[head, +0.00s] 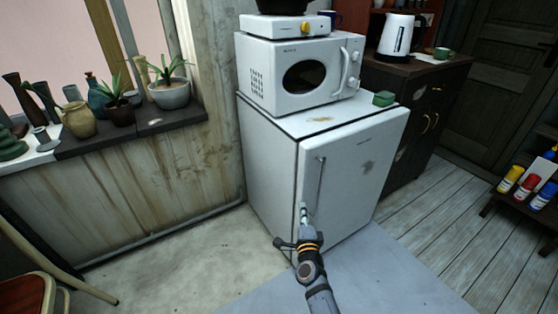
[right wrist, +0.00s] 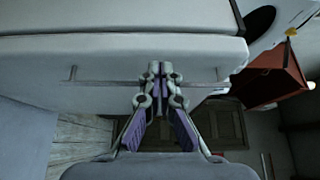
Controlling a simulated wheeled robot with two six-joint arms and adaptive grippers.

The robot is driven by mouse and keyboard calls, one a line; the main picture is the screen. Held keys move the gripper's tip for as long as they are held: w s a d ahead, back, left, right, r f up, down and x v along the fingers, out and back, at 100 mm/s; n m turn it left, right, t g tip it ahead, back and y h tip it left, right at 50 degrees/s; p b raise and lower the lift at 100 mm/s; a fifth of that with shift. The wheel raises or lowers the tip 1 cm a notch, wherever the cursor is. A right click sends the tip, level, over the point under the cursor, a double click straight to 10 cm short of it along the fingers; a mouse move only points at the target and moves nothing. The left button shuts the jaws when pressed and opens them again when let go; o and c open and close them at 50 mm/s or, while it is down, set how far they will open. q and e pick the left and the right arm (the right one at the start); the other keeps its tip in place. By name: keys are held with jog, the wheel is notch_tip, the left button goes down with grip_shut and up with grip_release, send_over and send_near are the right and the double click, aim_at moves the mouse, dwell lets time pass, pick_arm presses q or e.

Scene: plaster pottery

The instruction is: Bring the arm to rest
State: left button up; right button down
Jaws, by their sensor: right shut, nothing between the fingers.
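My right arm reaches up from the bottom of the head view. My right gripper (head: 304,210) is in front of the door of a small white fridge (head: 345,185), near the lower end of its long handle (head: 320,182). In the right wrist view the gripper (right wrist: 161,70) is shut and empty, with its fingertips close to the handle bar (right wrist: 205,84). I cannot tell whether the fingertips touch the handle. The fridge door looks closed. My left gripper does not show.
A white microwave (head: 303,76) and a green item (head: 384,98) stand on the fridge. A dark cabinet (head: 425,125) with a white kettle (head: 397,37) is to the right. Potted plants and vases line the windowsill (head: 140,129) at left.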

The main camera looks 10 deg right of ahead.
jog(key=s+a+f+n+g+y, duration=0.1)
jog(key=s+f+n+g+y, duration=0.2)
jog(key=f, duration=0.5)
jog(key=s+a+f+n+g+y, duration=0.1)
jog(key=s+f+n, duration=0.35)
jog(key=f, duration=0.35)
jog(key=s+d+f+n+g, duration=0.3)
jog(key=s+f+n+g, duration=0.2)
jog(key=s+f, duration=0.55)
jog(key=s+d+f+n+g, duration=0.2)
jog(key=s+f+n+g, duration=0.25)
jog(key=s+f, duration=0.65)
jog(key=s+d+f+n+g+h, duration=0.25)
jog(key=s+d+n, duration=0.2)
jog(key=s, duration=0.85)
pick_arm(q)
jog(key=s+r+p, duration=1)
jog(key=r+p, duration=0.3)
jog(key=p, duration=0.5)
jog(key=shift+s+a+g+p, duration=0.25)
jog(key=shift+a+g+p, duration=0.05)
jog(key=shift+p, duration=0.05)
pick_arm(e)
jog(key=s+r+y, duration=0.1)
jog(key=s+r, duration=0.7)
jog(key=r, duration=0.5)
jog(key=shift+d+m, duration=0.25)
jog(key=shift+m, duration=0.2)
